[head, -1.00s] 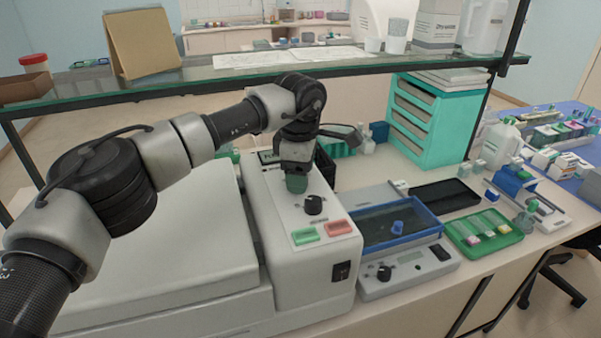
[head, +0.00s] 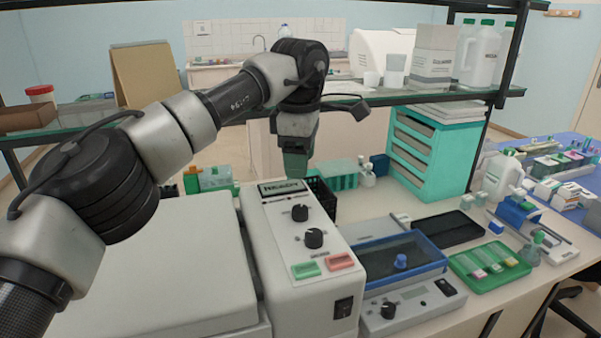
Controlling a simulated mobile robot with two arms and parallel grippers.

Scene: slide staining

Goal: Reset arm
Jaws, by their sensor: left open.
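My left arm comes in from the left and arches over the white lidded machine. My left gripper (head: 295,166) points down in the air above the back of the machine's control panel (head: 285,235). It is open, and nothing shows in it. The panel has two black knobs, a green button (head: 306,270), a red button (head: 340,262) and a black switch on its front. My right arm and gripper are not in view.
A glass shelf (head: 400,98) crosses behind the arm. A blue-framed water bath (head: 400,268), a green slide tray (head: 490,264) and a black tray (head: 449,229) stand to the right. Teal drawers (head: 434,150) stand behind them. A black crate (head: 321,200) sits behind the panel.

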